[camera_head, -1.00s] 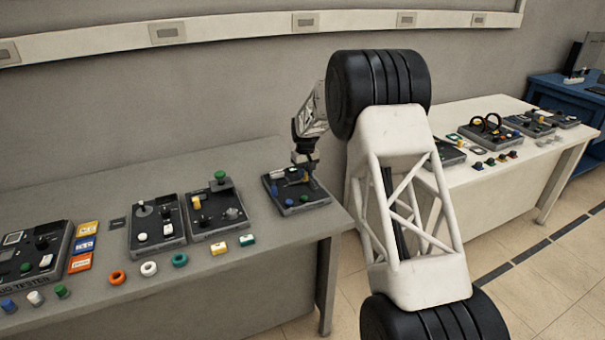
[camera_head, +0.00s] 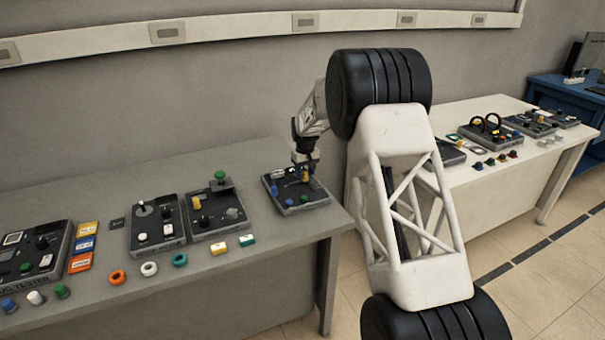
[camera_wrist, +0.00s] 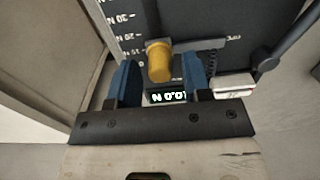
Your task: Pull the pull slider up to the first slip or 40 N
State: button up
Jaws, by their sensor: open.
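The pull slider shows in the wrist view as a yellow knob (camera_wrist: 160,62) on a grey carriage, beside a printed scale marked in N. A small display below it reads about 0.0 N, upside down and partly covered. My gripper (camera_wrist: 160,80) is open, its two blue fingers on either side of the yellow knob with gaps, holding nothing. In the head view my gripper (camera_head: 303,172) is over the dark panel (camera_head: 312,207) at the right end of the grey table. The yellow knob (camera_head: 304,176) shows there just below the gripper.
A white table (camera_head: 560,150) with more devices stands at right.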

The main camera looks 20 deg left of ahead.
aim_at(306, 172)
jog(key=shift+r, duration=3.35)
jog(key=shift+d, duration=0.1)
